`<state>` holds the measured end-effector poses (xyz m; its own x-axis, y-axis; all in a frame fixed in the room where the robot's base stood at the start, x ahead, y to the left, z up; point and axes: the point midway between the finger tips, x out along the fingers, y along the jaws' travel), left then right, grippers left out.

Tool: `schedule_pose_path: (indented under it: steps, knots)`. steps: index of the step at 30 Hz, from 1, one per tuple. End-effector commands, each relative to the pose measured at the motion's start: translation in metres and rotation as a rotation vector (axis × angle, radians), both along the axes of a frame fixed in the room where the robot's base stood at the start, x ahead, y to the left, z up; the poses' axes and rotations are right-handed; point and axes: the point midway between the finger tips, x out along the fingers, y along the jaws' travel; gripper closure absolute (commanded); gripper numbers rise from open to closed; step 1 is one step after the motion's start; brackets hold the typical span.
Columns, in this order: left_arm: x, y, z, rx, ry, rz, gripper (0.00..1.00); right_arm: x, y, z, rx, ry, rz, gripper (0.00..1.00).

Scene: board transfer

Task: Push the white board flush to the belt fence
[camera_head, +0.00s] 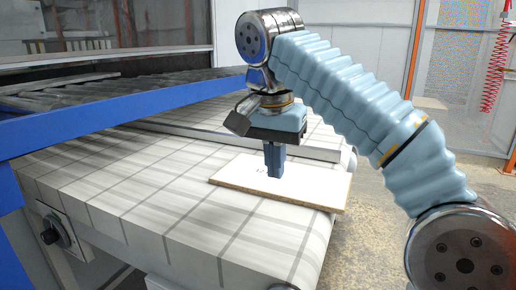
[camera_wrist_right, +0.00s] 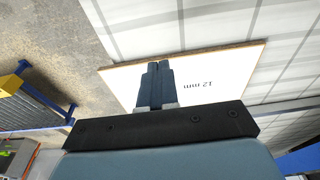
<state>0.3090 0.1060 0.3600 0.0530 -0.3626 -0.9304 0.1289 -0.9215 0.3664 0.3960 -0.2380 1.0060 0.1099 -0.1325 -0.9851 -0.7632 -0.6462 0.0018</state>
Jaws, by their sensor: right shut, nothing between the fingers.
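The white board (camera_head: 315,188) lies flat on the pale checked belt (camera_head: 190,215), towards its right end, with its right part reaching past the belt's edge. It also shows in the right wrist view (camera_wrist_right: 215,72), with "12 mm" printed on it. My right gripper (camera_head: 274,174) points down over the board with its fingers shut and empty. Its fingertips (camera_wrist_right: 156,64) overlap the board in both views; whether they touch it I cannot tell. A low raised strip (camera_head: 205,131), which looks like the fence, runs along the belt behind the board. My left gripper is not in view.
A blue-framed roller conveyor (camera_head: 110,117) stands along the left and back. A control knob (camera_head: 50,232) is on the belt's side. The belt surface left of the board is clear. Bare floor (camera_head: 375,235) lies to the right.

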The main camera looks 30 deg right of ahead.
Motion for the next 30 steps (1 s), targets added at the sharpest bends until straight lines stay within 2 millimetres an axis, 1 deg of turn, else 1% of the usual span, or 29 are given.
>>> schedule_pose_path:
  steps: [30]
  knots:
    - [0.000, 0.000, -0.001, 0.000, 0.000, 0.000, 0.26, 0.009, -0.009, -0.047, 0.002, 0.000, 0.003, 1.00]
